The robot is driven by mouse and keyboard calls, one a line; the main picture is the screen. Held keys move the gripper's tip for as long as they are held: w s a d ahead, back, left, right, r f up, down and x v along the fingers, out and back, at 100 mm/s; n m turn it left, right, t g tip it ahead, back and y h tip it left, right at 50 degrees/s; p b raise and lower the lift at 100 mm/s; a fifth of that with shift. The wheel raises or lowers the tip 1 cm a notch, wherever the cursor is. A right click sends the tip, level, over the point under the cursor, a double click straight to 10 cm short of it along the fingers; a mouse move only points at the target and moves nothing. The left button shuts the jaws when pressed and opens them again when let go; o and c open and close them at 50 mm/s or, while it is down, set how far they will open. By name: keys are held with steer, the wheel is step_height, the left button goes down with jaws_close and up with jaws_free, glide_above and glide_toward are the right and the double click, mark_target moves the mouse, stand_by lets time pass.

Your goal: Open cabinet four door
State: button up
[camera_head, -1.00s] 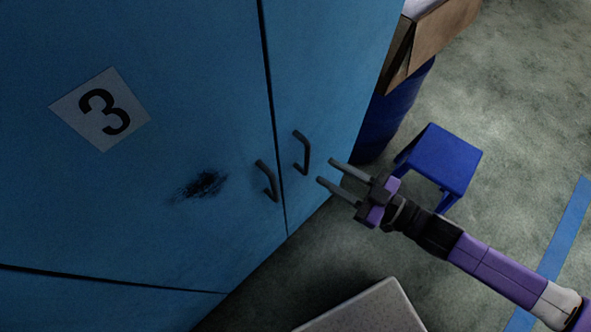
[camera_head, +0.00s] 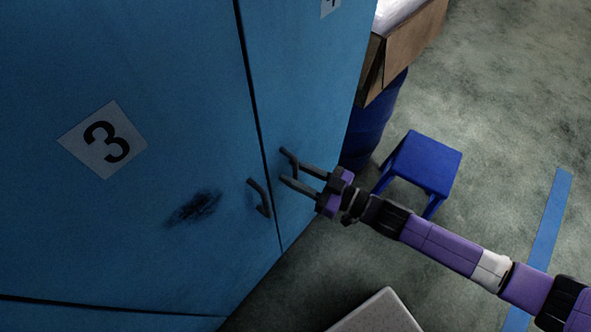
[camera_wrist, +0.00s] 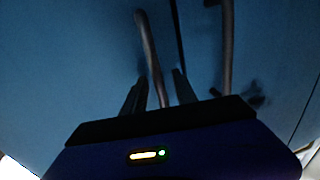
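The blue door of cabinet four (camera_head: 310,85) is at the right of the seam in the head view; its number label (camera_head: 330,7) is cut off at the top edge. Its dark curved handle (camera_head: 289,155) is near the seam and also shows in the wrist view (camera_wrist: 149,45). My gripper (camera_head: 292,173) is open at this handle. In the wrist view the handle's lower part runs between the two fingers (camera_wrist: 160,88). I cannot tell whether either finger touches it. The door looks shut.
The door marked 3 (camera_head: 60,220) is at the left, with its own handle (camera_head: 260,198) close by and a black smudge. A blue stool (camera_head: 425,162), a blue barrel (camera_head: 365,135) and a cardboard box (camera_head: 415,40) stand at the right. A pale slab-like object (camera_head: 380,315) is at the bottom.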

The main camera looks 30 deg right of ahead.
steer(key=shift+c, duration=0.2)
jaws_close()
stand_by(1.3)
